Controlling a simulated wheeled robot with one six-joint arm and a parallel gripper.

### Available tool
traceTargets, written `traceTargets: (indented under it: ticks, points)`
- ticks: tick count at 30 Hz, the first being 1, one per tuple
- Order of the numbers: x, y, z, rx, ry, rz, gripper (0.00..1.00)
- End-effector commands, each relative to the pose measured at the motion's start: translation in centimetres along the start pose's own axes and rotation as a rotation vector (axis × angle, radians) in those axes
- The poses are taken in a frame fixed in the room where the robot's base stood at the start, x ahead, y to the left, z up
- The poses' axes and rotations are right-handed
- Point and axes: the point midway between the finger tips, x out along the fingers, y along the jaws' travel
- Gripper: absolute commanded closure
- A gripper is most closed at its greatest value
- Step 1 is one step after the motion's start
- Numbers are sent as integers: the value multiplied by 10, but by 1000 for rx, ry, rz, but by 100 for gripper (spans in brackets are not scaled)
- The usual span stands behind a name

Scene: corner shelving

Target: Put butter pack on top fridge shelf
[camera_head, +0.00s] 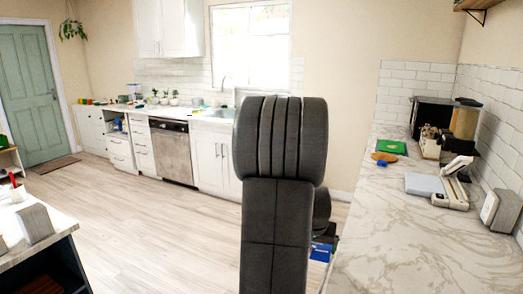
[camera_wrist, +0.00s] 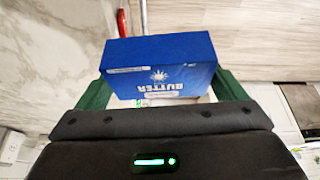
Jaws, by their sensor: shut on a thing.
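The butter pack (camera_wrist: 160,64) is a blue box with white "BUTTER" lettering, upside down in the wrist view. My gripper (camera_wrist: 163,88) has green fingers on both sides of the box and is shut on it. In the head view, a bit of the blue butter pack (camera_head: 320,252) shows low beside the right counter, mostly hidden behind my dark arm. No fridge or fridge shelf can be made out in either view.
A marble counter (camera_head: 400,235) runs along the right, with a green board (camera_head: 391,147), a scale-like device (camera_head: 445,186) and appliances. A dishwasher (camera_head: 172,152) and white cabinets line the back wall. Another counter edge (camera_head: 45,250) is at lower left. The wooden floor (camera_head: 150,225) between is clear.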

Motion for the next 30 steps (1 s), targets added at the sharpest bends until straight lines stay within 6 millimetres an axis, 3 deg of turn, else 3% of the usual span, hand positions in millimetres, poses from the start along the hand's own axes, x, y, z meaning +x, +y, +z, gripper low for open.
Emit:
traceTargets:
  ticks: [9, 13, 18, 30]
  points:
    - [78, -114, 27, -211, -4, -88, 39]
    - [98, -146, 42, -271, -4, -119, 39]
    - [108, -166, 52, -306, -2, -138, 39]
    - [110, -167, 52, -309, 0, -141, 39]
